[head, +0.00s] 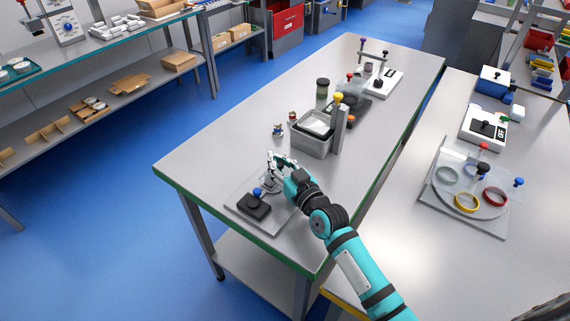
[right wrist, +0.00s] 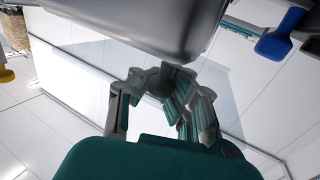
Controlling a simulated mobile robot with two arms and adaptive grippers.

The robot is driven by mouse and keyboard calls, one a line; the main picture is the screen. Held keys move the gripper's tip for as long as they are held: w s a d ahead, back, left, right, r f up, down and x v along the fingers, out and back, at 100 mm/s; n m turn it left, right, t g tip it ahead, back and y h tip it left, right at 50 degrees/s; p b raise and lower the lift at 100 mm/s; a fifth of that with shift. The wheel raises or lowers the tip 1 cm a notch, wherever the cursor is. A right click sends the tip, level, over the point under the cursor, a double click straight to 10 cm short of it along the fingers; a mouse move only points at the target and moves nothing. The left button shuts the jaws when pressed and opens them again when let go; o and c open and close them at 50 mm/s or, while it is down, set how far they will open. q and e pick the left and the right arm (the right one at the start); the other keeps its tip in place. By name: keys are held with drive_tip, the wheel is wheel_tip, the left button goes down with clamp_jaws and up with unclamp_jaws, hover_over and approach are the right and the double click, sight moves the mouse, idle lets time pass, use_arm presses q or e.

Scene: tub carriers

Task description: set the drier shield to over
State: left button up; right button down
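My right gripper (head: 279,163) is over the near end of the long table, beside a light base plate. In the right wrist view its two fingers (right wrist: 158,100) stand apart, with nothing clearly held between them. A black block with a blue knob (head: 257,193) sits on the plate, to the near left of the gripper. A small grey part (head: 269,185) shows below the fingers, partly hidden. I cannot tell for sure which part is the drier shield or how it is set. A large grey body crosses the top of the right wrist view (right wrist: 150,22). My left gripper is not in view.
A grey tub (head: 312,143) and an upright with a yellow knob (head: 338,99) stand beyond the gripper. Two small figures stand left of the tub. A clear fixture with coloured rings (head: 467,203) is on the right table. The long table's left side is clear.

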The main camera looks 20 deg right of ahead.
drive_tip(key=c, duration=1.2)
unclamp_jaws()
drive_tip(key=shift+s+a, duration=0.25)
drive_tip(key=shift+a, duration=0.05)
drive_tip(key=shift+o, duration=0.2)
drive_tip(key=shift+w+d, duration=0.1)
drive_tip(key=shift+d, duration=0.1)
drive_tip(key=shift+s, duration=0.2)
drive_tip(key=v, duration=1.1)
drive_tip(key=shift+s, duration=0.35)
drive_tip(key=shift+d, duration=0.15)
